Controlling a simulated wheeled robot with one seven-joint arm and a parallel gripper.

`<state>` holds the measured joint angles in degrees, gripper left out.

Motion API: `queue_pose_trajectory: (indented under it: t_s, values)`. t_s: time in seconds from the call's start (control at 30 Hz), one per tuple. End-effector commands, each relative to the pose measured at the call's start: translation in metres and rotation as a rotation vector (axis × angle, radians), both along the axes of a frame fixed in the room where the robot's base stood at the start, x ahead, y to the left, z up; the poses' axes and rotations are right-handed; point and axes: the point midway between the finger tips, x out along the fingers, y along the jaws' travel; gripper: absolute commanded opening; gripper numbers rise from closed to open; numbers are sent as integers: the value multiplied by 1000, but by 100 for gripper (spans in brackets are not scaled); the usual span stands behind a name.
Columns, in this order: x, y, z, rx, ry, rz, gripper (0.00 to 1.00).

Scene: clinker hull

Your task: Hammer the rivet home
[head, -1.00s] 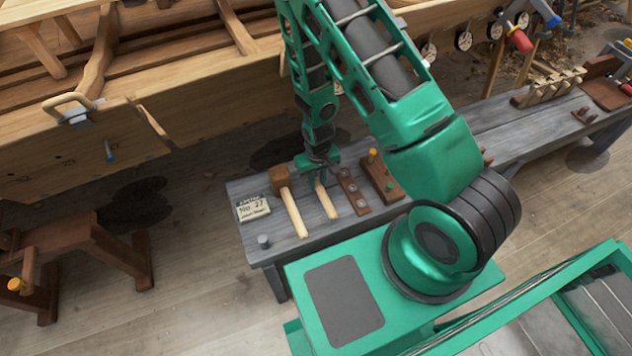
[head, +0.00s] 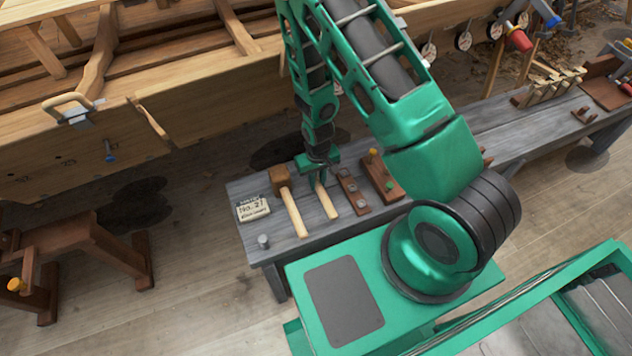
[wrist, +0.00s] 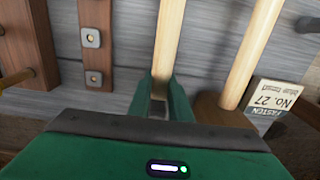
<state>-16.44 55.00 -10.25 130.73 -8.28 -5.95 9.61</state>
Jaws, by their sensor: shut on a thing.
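My gripper (wrist: 161,100) is shut around the pale wooden handle (wrist: 168,40) of a tool on the grey bench. In the head view my gripper (head: 318,178) covers the upper end of this handle (head: 329,202), so the tool's head is hidden. The handle appears to lie at bench level. I cannot tell which of these, if any, is the rivet.
A wooden mallet (head: 281,180) lies just left of my gripper, beside a card (head: 253,208) reading "FASTEN No. 27". A dark strip with square metal plates (head: 352,190) and a brown block with pegs (head: 382,176) lie at right. A grey cylinder (head: 263,241) stands near the bench corner.

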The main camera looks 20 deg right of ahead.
Motion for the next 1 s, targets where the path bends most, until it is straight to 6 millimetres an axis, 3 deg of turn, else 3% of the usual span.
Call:
queue_pose_trajectory:
  t_s: [1.0]
  values:
    - [1, 0, 12, 0, -1, 0, 0]
